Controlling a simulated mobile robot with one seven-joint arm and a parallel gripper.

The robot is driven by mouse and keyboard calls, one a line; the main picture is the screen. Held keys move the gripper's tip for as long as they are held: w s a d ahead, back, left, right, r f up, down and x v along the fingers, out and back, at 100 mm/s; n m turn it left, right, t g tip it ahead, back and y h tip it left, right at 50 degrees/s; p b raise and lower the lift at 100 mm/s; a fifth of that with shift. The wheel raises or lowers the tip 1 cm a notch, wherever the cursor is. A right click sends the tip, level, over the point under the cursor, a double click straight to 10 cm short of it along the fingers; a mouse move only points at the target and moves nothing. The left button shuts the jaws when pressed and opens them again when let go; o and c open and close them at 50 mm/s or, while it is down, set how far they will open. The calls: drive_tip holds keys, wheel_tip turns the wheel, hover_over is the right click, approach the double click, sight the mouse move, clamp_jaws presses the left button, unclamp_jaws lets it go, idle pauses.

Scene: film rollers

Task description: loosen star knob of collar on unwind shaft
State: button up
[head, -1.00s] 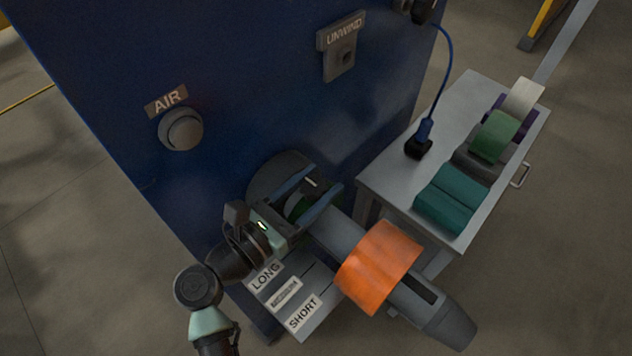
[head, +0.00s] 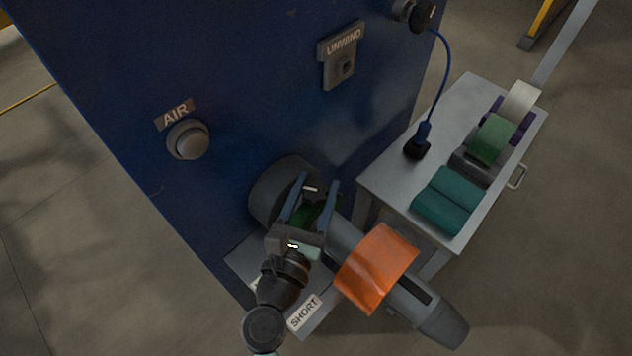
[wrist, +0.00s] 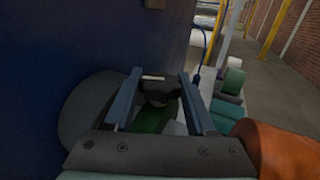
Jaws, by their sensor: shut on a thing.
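The unwind shaft (head: 424,312) is a grey cylinder sticking out of the blue machine panel toward the lower right. A dark green collar (head: 307,216) sits around it near the panel, partly hidden by my fingers. It also shows in the wrist view (wrist: 152,121). My gripper (head: 318,181) has its two blue-grey fingers on either side of the collar area. In the wrist view, a dark knob (wrist: 160,91) lies between the fingers (wrist: 160,76), and they are shut on it. The knob's star shape is hard to make out.
An orange roll (head: 377,268) is on the shaft, right of my gripper. A plate with a SHORT label (head: 304,313) lies below. A grey cart (head: 384,183) with teal and green rolls stands to the right. The AIR knob (head: 188,140) is on the panel.

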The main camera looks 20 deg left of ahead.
drive_tip(key=n+y+p, duration=0.1)
drive_tip(key=y, duration=0.1)
drive_tip(key=n+g+y+p, duration=0.1)
drive_tip(key=n+y, duration=0.1)
drive_tip(key=y, duration=0.1)
drive_tip(key=shift+d+r+n+g+y, duration=0.1)
drive_tip(key=shift+r+n+g+y, duration=0.05)
drive_tip(key=shift+n+g+y, duration=0.15)
drive_tip(key=shift+n+g+y+p, duration=0.6)
drive_tip(key=shift+n+y, duration=0.2)
drive_tip(key=shift+y, duration=0.3)
drive_tip(key=o, duration=1.4)
drive_tip(key=shift+c, duration=0.2)
